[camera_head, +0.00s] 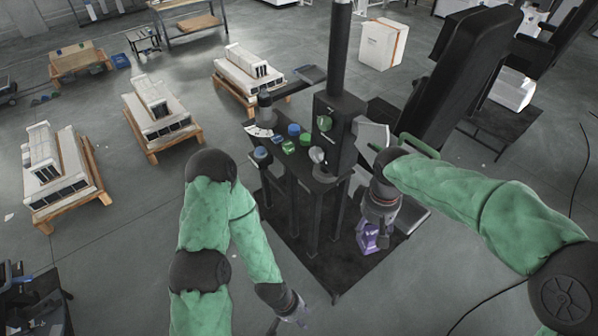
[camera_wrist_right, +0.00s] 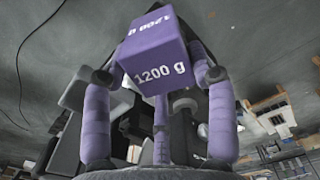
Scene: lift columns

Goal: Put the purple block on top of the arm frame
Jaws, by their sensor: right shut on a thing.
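The purple block (camera_head: 367,238), marked "1200 g", is held in my right gripper (camera_head: 374,226), low on the right side of the black stand. In the right wrist view the purple block (camera_wrist_right: 158,55) sits between the purple-padded fingers of the right gripper (camera_wrist_right: 160,75). My left gripper (camera_head: 290,321) hangs empty at the bottom edge, partly cut off, with its fingers apart. A black stand with an upright column (camera_head: 338,130) stands in the middle; I cannot tell which part is the arm frame.
Green blocks (camera_head: 289,147) and a blue block (camera_head: 293,129) sit on the stand's dark top. Large black padded uprights (camera_head: 462,75) stand to its right. Pallets with white units (camera_head: 160,112) stand at left. Grey floor is open between the pallets and the stand.

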